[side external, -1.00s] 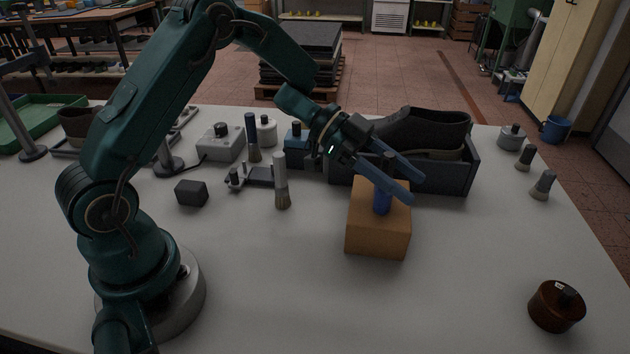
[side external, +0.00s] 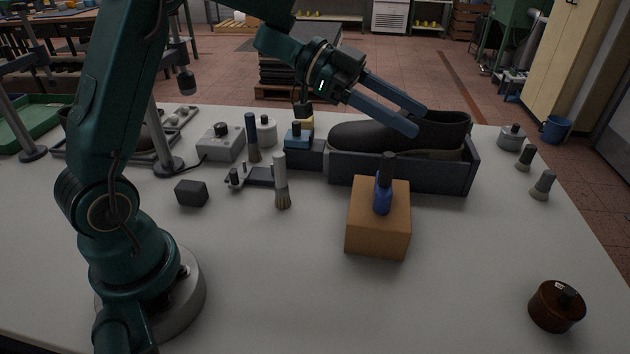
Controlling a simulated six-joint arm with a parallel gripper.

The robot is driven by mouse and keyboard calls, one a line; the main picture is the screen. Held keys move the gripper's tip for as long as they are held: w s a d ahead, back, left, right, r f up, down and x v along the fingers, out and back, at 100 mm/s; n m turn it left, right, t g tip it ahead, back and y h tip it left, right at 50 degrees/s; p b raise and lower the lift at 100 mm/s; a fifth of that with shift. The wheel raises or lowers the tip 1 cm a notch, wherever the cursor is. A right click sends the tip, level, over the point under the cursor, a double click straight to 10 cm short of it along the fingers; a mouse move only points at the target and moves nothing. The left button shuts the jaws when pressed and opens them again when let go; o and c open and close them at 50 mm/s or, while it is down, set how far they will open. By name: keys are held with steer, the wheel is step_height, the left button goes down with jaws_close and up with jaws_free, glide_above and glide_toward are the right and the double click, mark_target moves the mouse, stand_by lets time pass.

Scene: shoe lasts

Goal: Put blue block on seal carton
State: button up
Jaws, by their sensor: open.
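A small blue piece with a black top (side external: 383,192), apparently the task's blue block though it looks like a bottle, stands upright on top of the seal carton (side external: 376,238). The carton is an orange-brown box on the table. My gripper (side external: 419,121) is open and empty. It is up above and apart from the blue piece, its fingers in front of the dark shoe in the picture. The whole blue piece is in clear view.
A dark tray (side external: 400,178) holding a black shoe (side external: 400,133) stands behind the carton. A brush (side external: 281,182), a dark cube (side external: 191,192) and a blue box with a black knob (side external: 298,138) are to the left. A brown round pot (side external: 556,306) is front right.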

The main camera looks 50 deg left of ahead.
steer(key=w+a+r+n+t+y, duration=0.3)
steer(key=w+r+n+t+y, duration=0.15)
steer(key=r+t, duration=0.4)
steer(key=s+a+n+y, duration=0.6)
steer(key=a+n+y, duration=0.1)
steer(key=y, duration=0.2)
steer(key=s+d+f+n+g, duration=0.1)
steer(key=s+f+g, duration=0.4)
steer(key=s, duration=0.5)
steer(key=s+d+f+g+h, duration=0.1)
steer(key=s+d+f+g, duration=0.3)
steer(key=s+f, duration=0.4)
steer(key=shift+s+n+g, duration=0.35)
steer(key=shift+s, duration=0.8)
